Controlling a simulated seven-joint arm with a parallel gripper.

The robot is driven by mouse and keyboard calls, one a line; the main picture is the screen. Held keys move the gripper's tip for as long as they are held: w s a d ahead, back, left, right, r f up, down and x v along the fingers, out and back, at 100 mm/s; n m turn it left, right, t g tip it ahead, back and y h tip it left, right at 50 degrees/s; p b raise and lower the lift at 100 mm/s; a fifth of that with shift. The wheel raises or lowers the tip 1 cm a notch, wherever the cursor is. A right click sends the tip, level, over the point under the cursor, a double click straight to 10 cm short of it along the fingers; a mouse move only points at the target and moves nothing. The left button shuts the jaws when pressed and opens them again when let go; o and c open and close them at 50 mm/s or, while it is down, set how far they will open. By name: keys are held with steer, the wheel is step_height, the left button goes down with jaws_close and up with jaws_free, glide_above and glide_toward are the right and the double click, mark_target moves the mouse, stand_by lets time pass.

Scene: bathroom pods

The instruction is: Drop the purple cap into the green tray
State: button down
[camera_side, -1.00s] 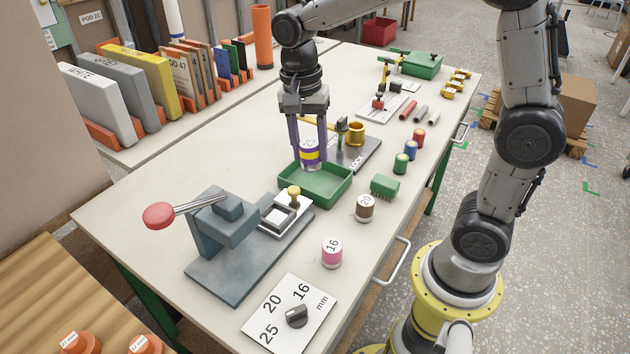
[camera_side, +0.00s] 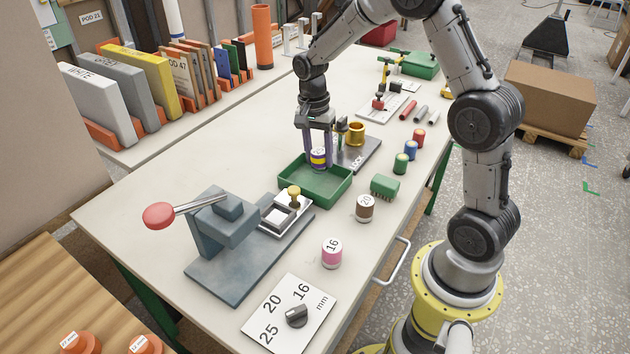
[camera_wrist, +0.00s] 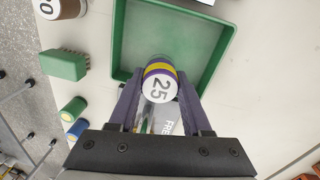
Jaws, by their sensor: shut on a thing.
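My gripper (camera_side: 318,158) is shut on the purple cap (camera_side: 318,160), which has a yellow band and a white top. In the wrist view the cap (camera_wrist: 160,83) sits between the fingertips, and its white face reads 25. The green tray (camera_side: 336,199) lies on the table just below. In the side view the cap is over the tray's back part. In the wrist view it overlaps the wall of the tray (camera_wrist: 226,45) nearest my gripper. I cannot tell its exact height above the tray.
A lever press (camera_side: 225,230) stands in front of the tray. A green brush (camera_side: 385,186), a brown jar marked 20 (camera_side: 365,210) and a pink jar marked 16 (camera_side: 332,254) stand to the right. A grey plate with a brass cup (camera_side: 355,133) is behind the tray.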

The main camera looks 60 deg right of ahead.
steer(key=shift+f, duration=0.9)
steer(key=shift+c, duration=1.3)
jaws_free()
steer(key=shift+r, duration=0.15)
step_height(320, 180, up, 14)
steer(key=w, duration=0.1)
steer(key=shift+f, duration=0.25)
steer(key=shift+w+a, duration=0.1)
steer(key=shift+a, duration=0.05)
